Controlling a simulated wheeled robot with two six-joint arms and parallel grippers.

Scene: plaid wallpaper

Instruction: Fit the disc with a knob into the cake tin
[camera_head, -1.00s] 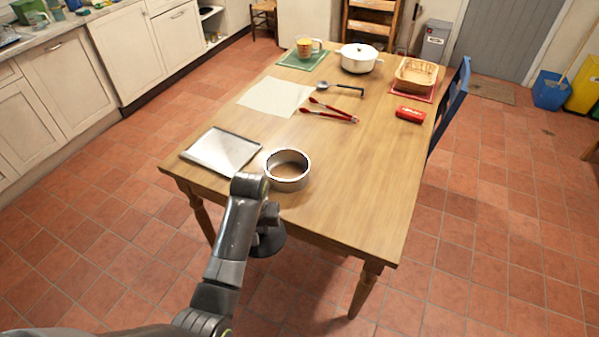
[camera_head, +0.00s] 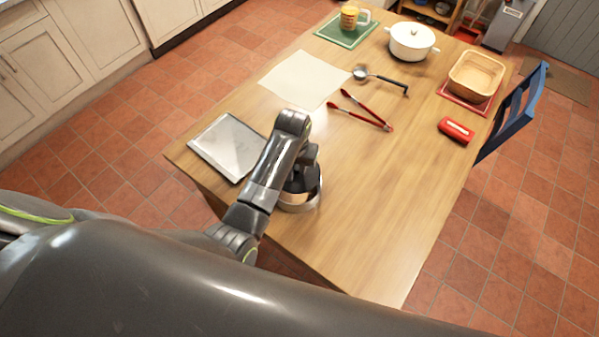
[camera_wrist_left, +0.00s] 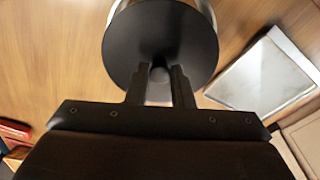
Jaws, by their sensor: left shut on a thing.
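The dark disc with a knob (camera_wrist_left: 158,35) hangs from my left gripper (camera_wrist_left: 160,75), whose two fingers are shut on its knob. In the head view the left gripper (camera_head: 303,168) and the disc (camera_head: 298,186) are over the cake tin. The cake tin (camera_head: 300,207) is a round silver ring standing near the table's front edge, partly covered by my arm. In the wrist view the tin (camera_wrist_left: 207,10) shows behind the disc at the top, and the disc hides most of it. I cannot tell whether disc and tin touch. My right gripper is not in view.
A metal tray (camera_head: 228,147) lies left of the tin. A pale sheet (camera_head: 303,80), red tongs (camera_head: 362,112), a ladle (camera_head: 382,79), a white pot (camera_head: 412,43), a basket (camera_head: 476,78) and a red case (camera_head: 456,130) lie farther back. The table right of the tin is clear.

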